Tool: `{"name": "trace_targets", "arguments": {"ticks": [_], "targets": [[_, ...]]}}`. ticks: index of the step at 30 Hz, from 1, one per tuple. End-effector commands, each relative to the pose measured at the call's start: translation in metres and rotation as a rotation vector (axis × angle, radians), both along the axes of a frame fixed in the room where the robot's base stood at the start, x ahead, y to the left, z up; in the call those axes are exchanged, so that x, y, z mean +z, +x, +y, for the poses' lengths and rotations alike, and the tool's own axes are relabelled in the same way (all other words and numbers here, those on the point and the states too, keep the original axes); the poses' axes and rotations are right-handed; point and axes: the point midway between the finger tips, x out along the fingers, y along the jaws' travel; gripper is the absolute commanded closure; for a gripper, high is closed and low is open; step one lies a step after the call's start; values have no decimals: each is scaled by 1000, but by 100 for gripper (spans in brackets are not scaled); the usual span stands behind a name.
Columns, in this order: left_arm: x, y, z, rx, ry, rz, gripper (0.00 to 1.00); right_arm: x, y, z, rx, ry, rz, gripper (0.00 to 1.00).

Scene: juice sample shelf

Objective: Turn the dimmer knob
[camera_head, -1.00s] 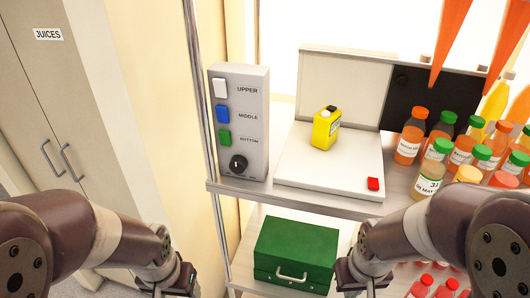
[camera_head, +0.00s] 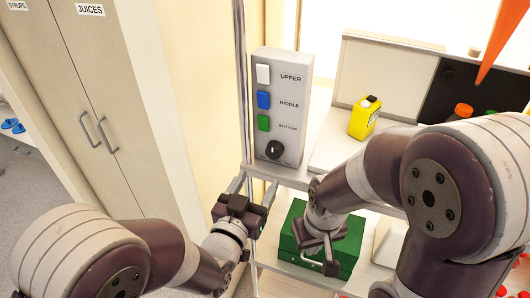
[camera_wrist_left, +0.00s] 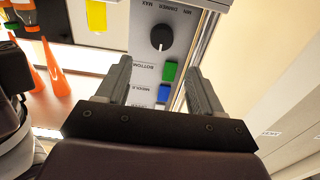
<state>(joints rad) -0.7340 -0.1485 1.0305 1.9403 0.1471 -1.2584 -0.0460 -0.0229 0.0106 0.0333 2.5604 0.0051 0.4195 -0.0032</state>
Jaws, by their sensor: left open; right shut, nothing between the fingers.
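The black dimmer knob (camera_head: 274,149) sits at the bottom of a grey panel (camera_head: 293,100), below white, blue and green switches labelled upper, middle and bottom. In the left wrist view the knob (camera_wrist_left: 162,37) appears upside down, with a white pointer mark and "dimmer", "min" and "max" lettering by it. My left gripper (camera_head: 256,183) is open and empty, below and in front of the knob. In its wrist view the knob lies just beyond the open fingertips (camera_wrist_left: 160,68), not between them. My right gripper (camera_head: 328,262) is shut and empty, in front of the green box.
A green box (camera_head: 340,250) sits on the lower shelf. A metal shelf post (camera_head: 242,90) rises just left of the panel. Tall cabinets (camera_head: 120,100) stand at the left.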

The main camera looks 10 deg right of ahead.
Motion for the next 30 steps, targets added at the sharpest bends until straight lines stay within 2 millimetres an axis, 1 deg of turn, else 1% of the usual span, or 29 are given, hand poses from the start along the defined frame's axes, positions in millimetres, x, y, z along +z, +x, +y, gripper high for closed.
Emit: {"name": "trace_targets", "arguments": {"ticks": [1, 3, 6, 9, 12, 15, 23, 26, 27, 28, 29, 30], "targets": [[5, 11, -7, 1, 2, 2, 33, 10, 0, 0, 0, 0, 0, 100], [5, 27, -18, 1, 1, 2, 33, 17, 0, 0, 0, 0, 0, 100], [4, 48, -32, 1, 2, 3, 33, 26, 0, 0, 0, 0, 0, 100], [3, 63, -42, 0, 2, 2, 33, 31, 0, 0, 0, 0, 0, 100], [2, 73, -49, 0, 2, 3, 33, 34, 0, 0, 0, 0, 0, 100], [1, 77, -52, 0, 2, 3, 33, 34, 0, 0, 0, 0, 0, 100], [0, 79, -53, 0, 2, 2, 33, 34, 0, 0, 0, 0, 0, 100], [0, 78, -53, 0, 2, 2, 63, 34, 0, 0, 0, 0, 0, 100], [0, 78, -53, 0, 2, 3, 76, 34, 0, 0, 0, 0, 0, 100], [0, 78, -53, 0, 2, 2, 85, 34, 0, 0, 0, 0, 0, 100], [0, 78, -53, 0, 2, 3, 88, 34, 0, 0, 0, 0, 0, 100], [0, 78, -53, 0, 2, 3, 88, 34, 0, 0, 0, 0, 0, 100]]}}
